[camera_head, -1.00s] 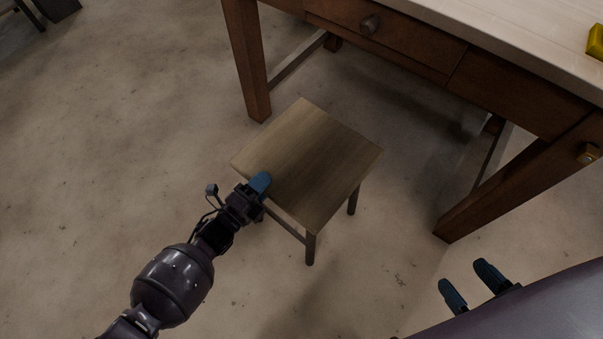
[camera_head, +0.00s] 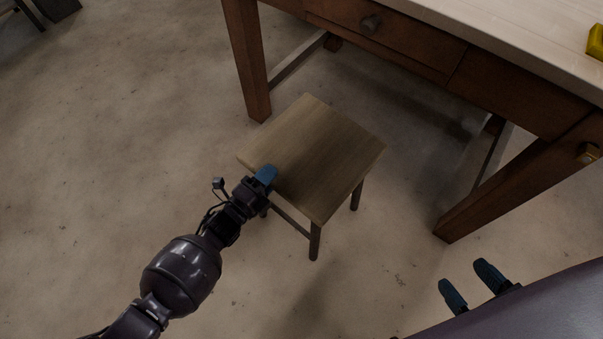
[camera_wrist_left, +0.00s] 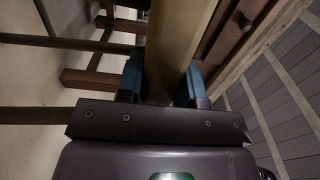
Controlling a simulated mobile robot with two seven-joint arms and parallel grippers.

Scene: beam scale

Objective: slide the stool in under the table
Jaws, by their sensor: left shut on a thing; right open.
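The wooden stool (camera_head: 318,152) stands upright on the floor in front of the table, with its square seat turned cornerwise in the head view. The table (camera_head: 450,205) has a pale top and dark brown legs and drawers; the stool's far corner is near its left front leg. My left gripper (camera_head: 266,175) is shut on the near left edge of the seat. In the left wrist view the seat (camera_wrist_left: 178,45) runs between the two blue fingers (camera_wrist_left: 160,85). My right gripper (camera_head: 472,287) is open and empty, at the lower right, apart from the stool.
The floor (camera_head: 400,130) under the table between its legs is clear. A yellow object (camera_head: 594,42) lies on the tabletop at the right edge. Dark furniture legs show at the top left.

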